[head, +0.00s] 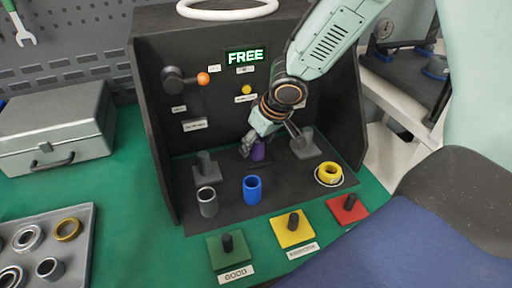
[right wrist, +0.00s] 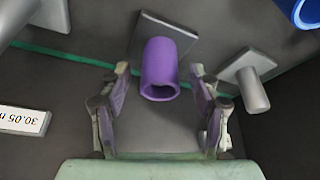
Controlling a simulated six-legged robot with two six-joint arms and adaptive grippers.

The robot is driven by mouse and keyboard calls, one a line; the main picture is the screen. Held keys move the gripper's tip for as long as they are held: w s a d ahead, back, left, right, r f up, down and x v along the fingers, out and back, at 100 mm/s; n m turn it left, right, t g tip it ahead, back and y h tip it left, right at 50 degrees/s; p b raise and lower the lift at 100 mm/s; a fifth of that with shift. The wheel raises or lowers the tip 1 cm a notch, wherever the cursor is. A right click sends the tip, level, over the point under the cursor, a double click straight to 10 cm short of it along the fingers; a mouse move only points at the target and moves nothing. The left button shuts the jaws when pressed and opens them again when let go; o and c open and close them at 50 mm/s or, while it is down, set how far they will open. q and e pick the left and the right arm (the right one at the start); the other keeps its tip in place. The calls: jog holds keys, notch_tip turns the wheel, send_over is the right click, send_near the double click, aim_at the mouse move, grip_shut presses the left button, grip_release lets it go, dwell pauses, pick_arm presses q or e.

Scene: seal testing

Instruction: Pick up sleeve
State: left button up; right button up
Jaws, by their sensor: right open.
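A purple sleeve (head: 259,151) stands inside the dark test booth. In the right wrist view the purple sleeve (right wrist: 160,70) shows its open end and sits at a grey square plate (right wrist: 178,28). My right gripper (head: 271,143) is open above and around the purple sleeve, with one finger on each side; in the right wrist view there are gaps between the fingers (right wrist: 159,80) and the sleeve. A blue sleeve (head: 252,190) and a grey sleeve (head: 207,202) stand nearer the booth's front. My left gripper is not in view.
Grey posts on plates (head: 205,165) (head: 304,150) stand either side. A yellow ring (head: 330,173) lies at the right. Green (head: 222,254), yellow (head: 283,234) and red (head: 337,212) pads with black pegs line the front. A tray of rings (head: 83,222) and a grey toolbox (head: 55,130) are at the left.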

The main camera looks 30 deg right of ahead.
jog(key=shift+f, duration=0.3)
jog(key=shift+w+a, duration=0.1)
jog(key=shift+w, duration=0.1)
jog(key=shift+c, duration=0.8)
jog(key=shift+s, duration=0.15)
jog(key=c, duration=0.4)
grip_shut()
